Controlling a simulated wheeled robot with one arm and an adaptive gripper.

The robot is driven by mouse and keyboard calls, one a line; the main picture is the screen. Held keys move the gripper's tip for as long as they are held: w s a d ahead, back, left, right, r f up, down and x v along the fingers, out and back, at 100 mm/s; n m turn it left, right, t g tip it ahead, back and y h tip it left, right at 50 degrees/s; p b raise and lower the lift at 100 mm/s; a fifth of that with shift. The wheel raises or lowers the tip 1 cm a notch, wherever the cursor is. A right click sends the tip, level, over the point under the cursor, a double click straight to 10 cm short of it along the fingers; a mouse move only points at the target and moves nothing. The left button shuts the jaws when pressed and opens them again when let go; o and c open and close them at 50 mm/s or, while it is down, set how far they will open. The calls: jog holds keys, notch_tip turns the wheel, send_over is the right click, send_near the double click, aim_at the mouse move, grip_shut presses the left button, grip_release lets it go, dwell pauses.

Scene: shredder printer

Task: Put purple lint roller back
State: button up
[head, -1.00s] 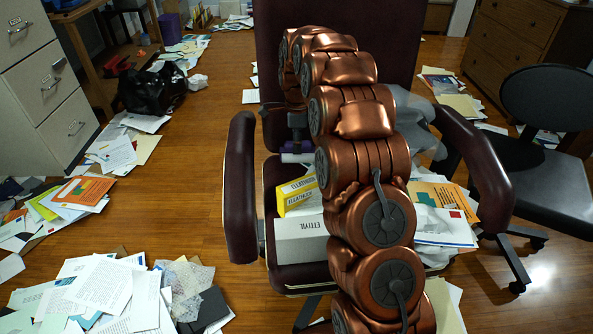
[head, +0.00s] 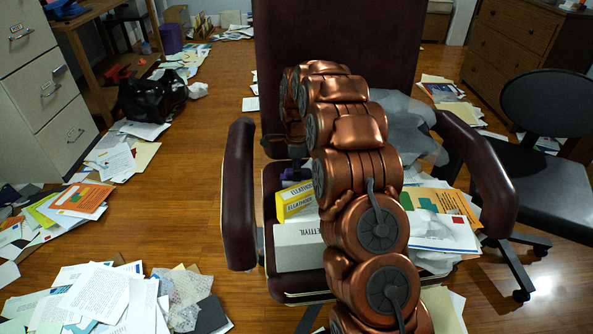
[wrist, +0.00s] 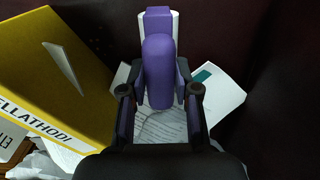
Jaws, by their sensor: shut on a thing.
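The purple lint roller (wrist: 158,65), with a purple handle and a white roll at its far end, is between the fingers of my gripper (wrist: 160,92) in the wrist view. My gripper is shut on it. In the head view a little of the purple roller (head: 292,173) shows behind the yellow box, over the seat of the dark red office chair (head: 240,190). My arm and the box hide most of it there. I cannot tell whether the roller touches the seat or papers below.
A yellow box (head: 294,200) and a white box (head: 299,247) stand on the seat, left of my arm. Papers (head: 445,232) and grey crumpled sheets lie to the right. The chair's armrests and backrest surround the seat. Loose papers cover much of the floor, and a black chair (head: 545,165) stands right.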

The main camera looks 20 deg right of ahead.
jog(key=o, duration=1)
notch_tip(320, 180, up, 12)
jog(key=p, duration=0.2)
jog(key=s+a+r+n+g, duration=0.1)
jog(key=s+a+r+n, duration=0.2)
jog(key=s, duration=0.4)
jog(key=s+a+r+n, duration=0.1)
jog(key=s+a+n, duration=0.25)
jog(key=s, duration=0.25)
jog(key=s+a+r+n+g, duration=0.1)
jog(key=s+a+n, duration=0.25)
jog(key=s, duration=0.35)
jog(key=s+a+n, duration=0.1)
jog(key=s+n, duration=0.3)
jog(key=s, duration=0.5)
jog(key=s+a+f+n+g, duration=0.1)
jog(key=s+n, duration=0.3)
jog(key=s, duration=0.5)
jog(key=s+a+f+n, duration=0.1)
jog(key=s+n, duration=0.3)
jog(key=s, duration=0.5)
jog(key=shift+a+n+g, duration=0.2)
jog(key=shift+n+g, duration=0.2)
